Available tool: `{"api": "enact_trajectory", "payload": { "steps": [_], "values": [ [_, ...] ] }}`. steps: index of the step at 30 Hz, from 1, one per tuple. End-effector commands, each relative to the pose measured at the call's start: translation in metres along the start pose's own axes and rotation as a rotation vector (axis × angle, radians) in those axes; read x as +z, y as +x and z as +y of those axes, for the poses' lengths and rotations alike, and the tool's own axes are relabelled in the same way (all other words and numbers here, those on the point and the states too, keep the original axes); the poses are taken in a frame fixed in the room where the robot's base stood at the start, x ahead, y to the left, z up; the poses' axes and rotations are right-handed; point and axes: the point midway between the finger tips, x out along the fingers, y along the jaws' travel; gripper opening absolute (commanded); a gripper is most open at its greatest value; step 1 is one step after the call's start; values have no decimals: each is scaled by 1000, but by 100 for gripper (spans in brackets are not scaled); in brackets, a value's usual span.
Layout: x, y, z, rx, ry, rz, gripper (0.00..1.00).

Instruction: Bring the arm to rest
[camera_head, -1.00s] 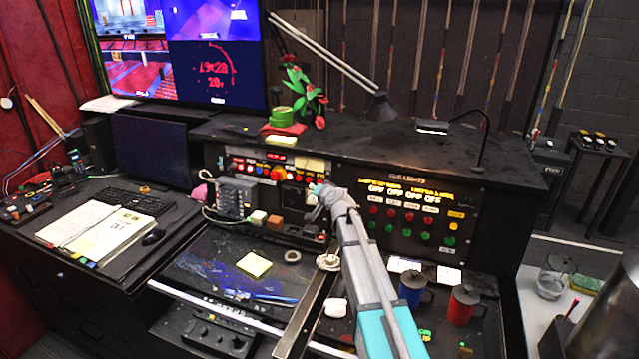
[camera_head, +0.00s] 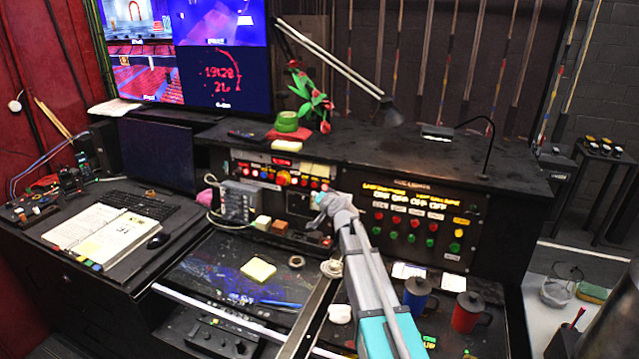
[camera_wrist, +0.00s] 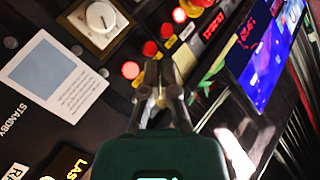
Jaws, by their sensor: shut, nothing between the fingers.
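My arm reaches up from the lower edge of the head view to the control desk. Its grey wrist end (camera_head: 335,205) is in front of the upright panel, between the left button row and the right cue panel. The fingers themselves are hard to make out there. In the wrist view my gripper (camera_wrist: 160,92) is shut and empty, its fingertips together. Red round buttons (camera_wrist: 131,70) and a white dial (camera_wrist: 101,17) lie beyond the fingertips. I cannot tell a gap or contact with the panel.
The cue panel (camera_head: 416,220) carries rows of red and green buttons. A blue mug (camera_head: 416,296) and a red mug (camera_head: 468,315) stand right of my arm. A desk lamp (camera_head: 388,112) and a plant (camera_head: 312,97) stand on the shelf above.

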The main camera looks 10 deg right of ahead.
Motion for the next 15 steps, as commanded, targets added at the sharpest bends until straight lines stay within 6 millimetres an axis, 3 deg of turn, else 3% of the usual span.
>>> {"api": "enact_trajectory", "payload": {
  "steps": [8,15],
  "values": [
    [29,-22,1,15,-54,-105,0],
    [94,-78,14,86,-175,-363,0]
  ]
}}
